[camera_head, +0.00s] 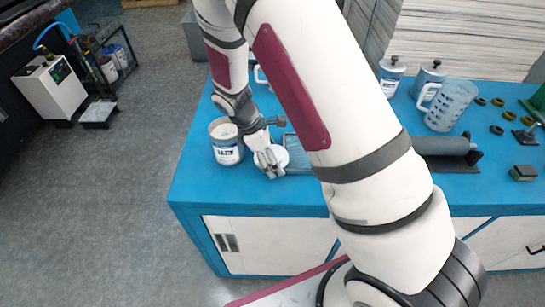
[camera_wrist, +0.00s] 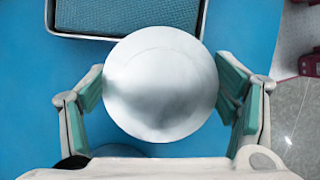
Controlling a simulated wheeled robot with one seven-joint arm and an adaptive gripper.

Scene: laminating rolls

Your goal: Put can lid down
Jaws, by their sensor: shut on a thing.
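The can lid is a round, pale disc (camera_wrist: 160,85), seen face-on in the wrist view. My gripper (camera_wrist: 162,80) is shut on it, with green-padded fingers at its left and right edges. In the head view the lid (camera_head: 298,153) shows partly behind my gripper (camera_head: 271,160), above the blue bench top near its front left. I cannot tell whether it touches the bench. The open can (camera_head: 227,150), white with a label and pale contents, stands upright just left of my gripper.
A shallow blue tray (camera_wrist: 204,12) lies just beyond the lid, its rim partly covered by it in the wrist view. A roller (camera_head: 440,146), a clear measuring jug (camera_head: 448,105) and lidded cans (camera_head: 390,78) stand to the right. The blue bench's (camera_head: 205,185) front left is clear.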

